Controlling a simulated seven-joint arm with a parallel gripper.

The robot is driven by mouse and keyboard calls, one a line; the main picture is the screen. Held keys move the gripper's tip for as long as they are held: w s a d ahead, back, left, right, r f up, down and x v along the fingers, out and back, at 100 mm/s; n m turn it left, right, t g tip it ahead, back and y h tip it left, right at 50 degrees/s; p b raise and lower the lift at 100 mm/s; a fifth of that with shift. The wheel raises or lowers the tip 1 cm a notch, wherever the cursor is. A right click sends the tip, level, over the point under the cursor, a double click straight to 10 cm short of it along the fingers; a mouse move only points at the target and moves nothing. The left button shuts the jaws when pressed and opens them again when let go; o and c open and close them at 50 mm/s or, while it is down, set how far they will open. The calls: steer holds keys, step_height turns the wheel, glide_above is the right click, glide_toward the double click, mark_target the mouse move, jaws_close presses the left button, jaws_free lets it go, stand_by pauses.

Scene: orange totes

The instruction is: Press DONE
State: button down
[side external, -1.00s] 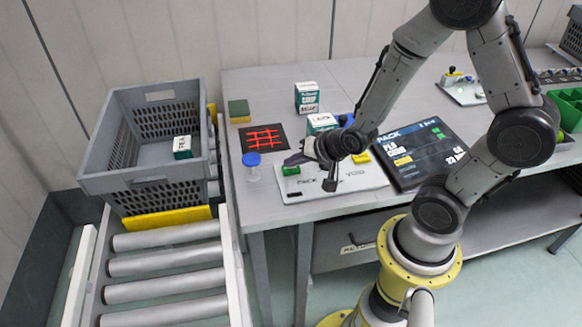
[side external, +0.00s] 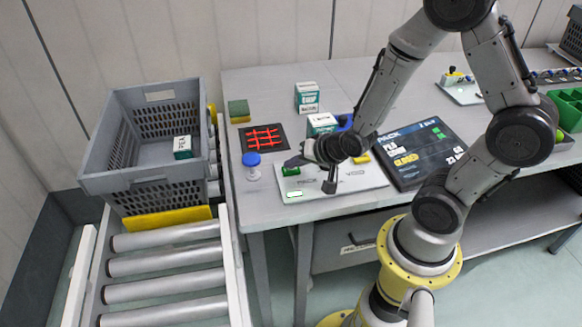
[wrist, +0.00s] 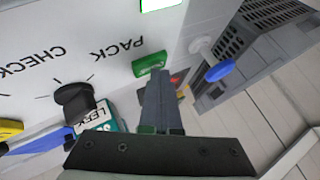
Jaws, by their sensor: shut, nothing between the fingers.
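My gripper (side external: 296,161) is shut and empty, low over the left part of a white panel (side external: 350,181). In the wrist view its dark fingers (wrist: 158,80) point at a green block-like button (wrist: 148,64). This button also shows in the side view (side external: 290,171), close below the fingertips; I cannot tell whether they touch. Its lettering is too small to read. A white rectangle with a green edge (side external: 295,194) glows at the panel's front left. The wrist view shows PACK and CHECK lettering near a dark knob (wrist: 74,102).
Boxes (side external: 307,97) stand behind the panel. A blue-topped post (side external: 252,162) and red-grid pad (side external: 263,137) are left. A grey tote (side external: 150,181) holding a box (side external: 182,147) sits beyond.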

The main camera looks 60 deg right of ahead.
mark_target(294, 172)
steer(key=shift+r, duration=0.85)
steer(key=shift+r, duration=0.1)
steer(key=shift+r, duration=2.45)
